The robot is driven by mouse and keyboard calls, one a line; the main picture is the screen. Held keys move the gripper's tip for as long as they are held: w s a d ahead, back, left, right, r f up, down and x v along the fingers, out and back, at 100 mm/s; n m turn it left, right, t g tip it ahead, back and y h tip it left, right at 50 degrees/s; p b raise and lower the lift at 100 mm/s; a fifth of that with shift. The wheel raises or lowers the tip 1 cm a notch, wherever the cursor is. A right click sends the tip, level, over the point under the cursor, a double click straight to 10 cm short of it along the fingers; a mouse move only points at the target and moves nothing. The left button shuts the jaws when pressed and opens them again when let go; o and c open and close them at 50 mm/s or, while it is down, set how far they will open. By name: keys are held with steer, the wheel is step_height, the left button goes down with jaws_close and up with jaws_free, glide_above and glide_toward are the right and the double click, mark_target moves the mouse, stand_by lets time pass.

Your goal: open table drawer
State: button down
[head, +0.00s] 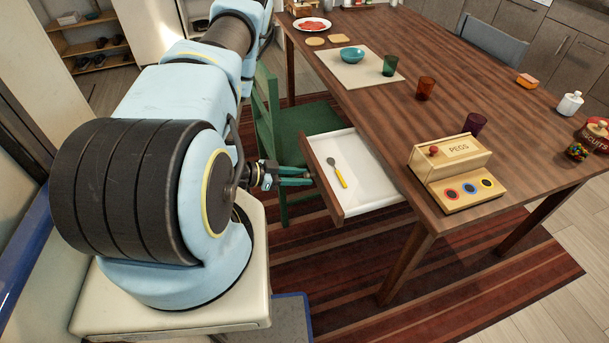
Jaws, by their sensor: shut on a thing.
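The wooden table (455,75) fills the right of the head view. Its drawer (365,180) is pulled out from the near-left side, showing a white inside. A spoon-like utensil with a yellow handle (342,179) lies in the drawer. My gripper (308,177) is at the drawer's wooden front, with its green fingers reaching to it from the left. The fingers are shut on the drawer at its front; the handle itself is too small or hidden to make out.
A green chair (268,125) stands just behind my gripper, close to the drawer. A wooden pegs box (455,170) sits on the table corner above the drawer. Cups, a bowl (352,54) and a plate stand farther back. Striped rug (340,275) lies below, clear in front.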

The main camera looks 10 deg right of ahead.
steer(key=c, duration=0.5)
jaws_free()
steer(key=shift+b+v, duration=1.35)
steer(key=shift+v, duration=4.05)
